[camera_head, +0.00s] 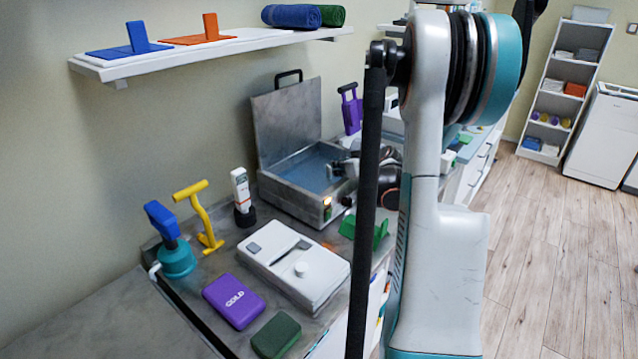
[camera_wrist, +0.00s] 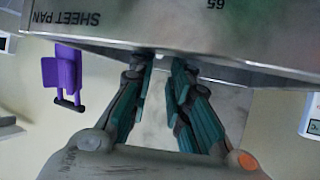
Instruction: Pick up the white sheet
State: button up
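I cannot make out a white sheet in either view. A grey metal pan (camera_head: 290,205) stands open on the counter, its lid (camera_head: 287,120) raised and a blue surface inside. Its grey metal also shows in the wrist view (camera_wrist: 130,25), with "SHEET PAN" and "65" upside down. My gripper (camera_head: 342,168) is at the pan's right side, partly hidden by my arm. In the wrist view my gripper (camera_wrist: 161,62) has its fingers apart, tips close to the metal edge. I see nothing held between them. My arm and gripper hide part of the pan's right side.
A purple object (camera_head: 350,108) stands behind the pan and also shows in the wrist view (camera_wrist: 62,75). A white device (camera_head: 290,268), a green object (camera_head: 365,230), a purple pack (camera_head: 233,301) and a yellow tool (camera_head: 203,217) crowd the counter. A shelf (camera_head: 215,48) hangs above.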

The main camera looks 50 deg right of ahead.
aim_at(331, 168)
jog(key=b+x, duration=0.2)
jog(key=x, duration=0.5)
jog(key=shift+w+f, duration=0.15)
jog(key=shift+w, duration=0.15)
grip_shut()
